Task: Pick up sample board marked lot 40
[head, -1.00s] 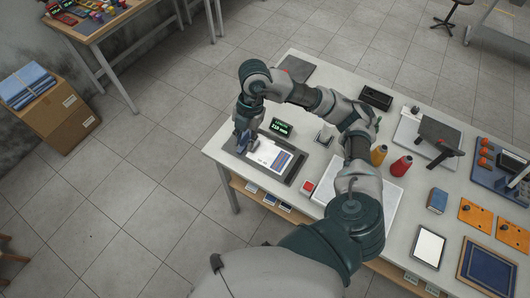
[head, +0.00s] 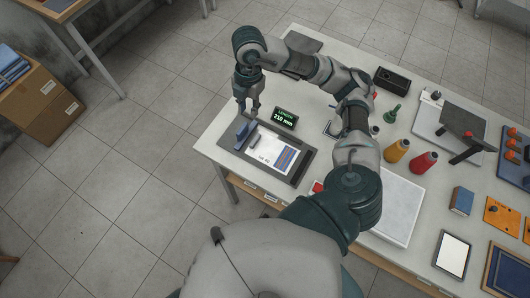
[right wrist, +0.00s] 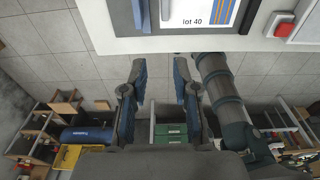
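The sample board (head: 270,156) is a white sheet with a blue-and-orange striped patch and the print "lot 40". It lies flat in a dark grey fixture (head: 299,170) near the left end of the table. Its label side also shows at the top of the right wrist view (right wrist: 206,13). A blue block (head: 243,131) stands at the board's left edge. My right gripper (head: 248,113) is above the table beyond the blue block, apart from the board. In the right wrist view its two fingers (right wrist: 160,75) are spread with nothing between them. My left gripper is not in view.
A red button (right wrist: 285,29) sits beside the fixture. Yellow (head: 396,151) and red (head: 423,162) spools and a white panel (head: 393,207) are to the right. Open floor lies left of the table.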

